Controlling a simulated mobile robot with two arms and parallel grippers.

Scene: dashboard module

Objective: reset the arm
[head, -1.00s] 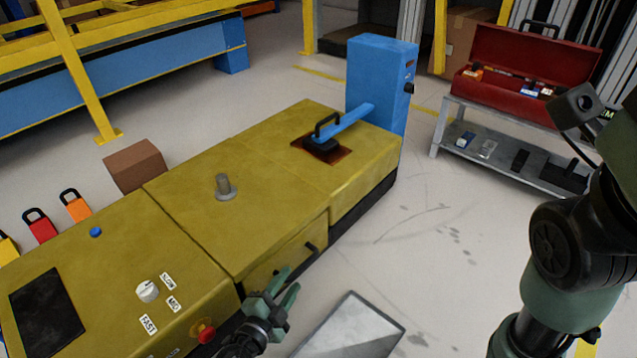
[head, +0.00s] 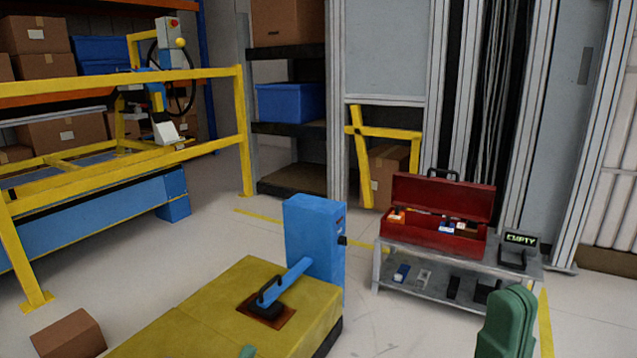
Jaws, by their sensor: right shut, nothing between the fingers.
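The blue arm (head: 291,274) slopes down to the left from a blue post (head: 314,235) at the end of the yellow bench (head: 196,331). A black handle (head: 266,288) is at its low end, over a dark brown patch on the bench top. My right gripper (head: 510,318) is at the bottom right, green, shut and empty, pointing up. It is well to the right of the arm and apart from it. A small green tip at the bottom edge looks like my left gripper (head: 247,351); the rest of it is out of frame.
A grey cart (head: 428,277) with an open red toolbox (head: 431,225) and a display reading EMPTY (head: 518,245) stands behind the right gripper. A cardboard box (head: 70,337) is on the floor at lower left. Floor shows clear between bench and cart.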

